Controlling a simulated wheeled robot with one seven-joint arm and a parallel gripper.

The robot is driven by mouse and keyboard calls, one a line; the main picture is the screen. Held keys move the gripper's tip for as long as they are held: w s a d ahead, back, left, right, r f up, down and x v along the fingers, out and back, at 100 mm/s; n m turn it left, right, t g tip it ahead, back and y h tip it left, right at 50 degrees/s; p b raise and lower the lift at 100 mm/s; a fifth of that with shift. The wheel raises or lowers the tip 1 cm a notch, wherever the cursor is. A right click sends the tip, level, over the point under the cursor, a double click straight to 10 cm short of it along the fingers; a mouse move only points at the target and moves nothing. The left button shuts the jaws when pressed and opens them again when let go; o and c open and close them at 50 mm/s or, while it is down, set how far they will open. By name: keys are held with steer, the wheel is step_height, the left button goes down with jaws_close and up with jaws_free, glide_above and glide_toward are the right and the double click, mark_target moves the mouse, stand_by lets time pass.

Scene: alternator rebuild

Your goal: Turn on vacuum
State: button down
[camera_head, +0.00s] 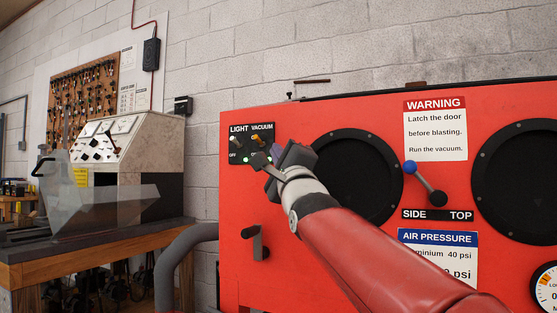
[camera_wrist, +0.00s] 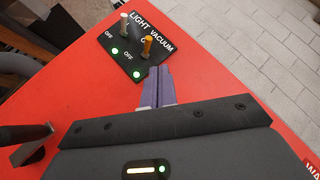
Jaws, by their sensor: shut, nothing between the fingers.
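A black switch panel (camera_head: 252,146) marked LIGHT and VACUUM is on the red blasting cabinet (camera_head: 350,110); the panel also shows in the wrist view (camera_wrist: 160,58). The vacuum switch (camera_wrist: 147,45) is an orange-yellow toggle, also visible in the head view (camera_head: 257,140). The light switch (camera_wrist: 124,18) is a pale toggle beside it. A green lamp (camera_wrist: 136,74) glows below the vacuum switch, and another (camera_wrist: 115,50) below the light switch. My gripper (camera_wrist: 158,72) is shut and empty, its purple fingertips just below the vacuum toggle. I cannot tell if they touch it.
A crank-like black handle (camera_head: 256,243) sticks out below the panel. A blue-knobbed lever (camera_head: 425,183) sits between the two round black ports. A grey hose (camera_head: 178,265) runs at the cabinet's left. A workbench (camera_head: 95,255) stands farther left.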

steer(key=s+d+b, duration=0.1)
steer(key=s, duration=0.7)
steer(key=shift+d+f+b, duration=0.3)
steer(key=shift+d+f, duration=0.05)
steer(key=shift+d, duration=0.05)
